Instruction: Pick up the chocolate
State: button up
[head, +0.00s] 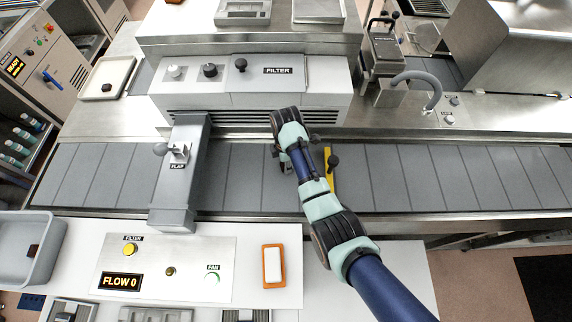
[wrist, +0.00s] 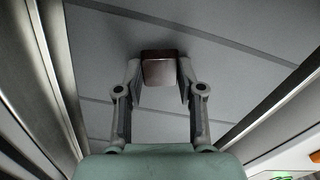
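The chocolate (wrist: 160,69) is a small brown block in the wrist view. It sits between the two fingertips of my gripper (wrist: 160,82), over the grey belt. A finger stands close on each side of it; I cannot tell whether the pads touch it or whether it is clear of the belt. In the head view my gripper (head: 286,157) is low over the belt, just right of the flap post, and my arm hides the chocolate there.
The grey belt (head: 430,180) runs across, with the filter housing (head: 250,90) behind. The flap post (head: 175,175) stands left of my gripper, a yellow lever (head: 329,175) just right. An orange-rimmed white block (head: 273,265) and a grey bin (head: 28,240) are in front.

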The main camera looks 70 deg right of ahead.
jog(key=shift+c, duration=0.7)
notch_tip(320, 180, up, 20)
jog(key=p, duration=1)
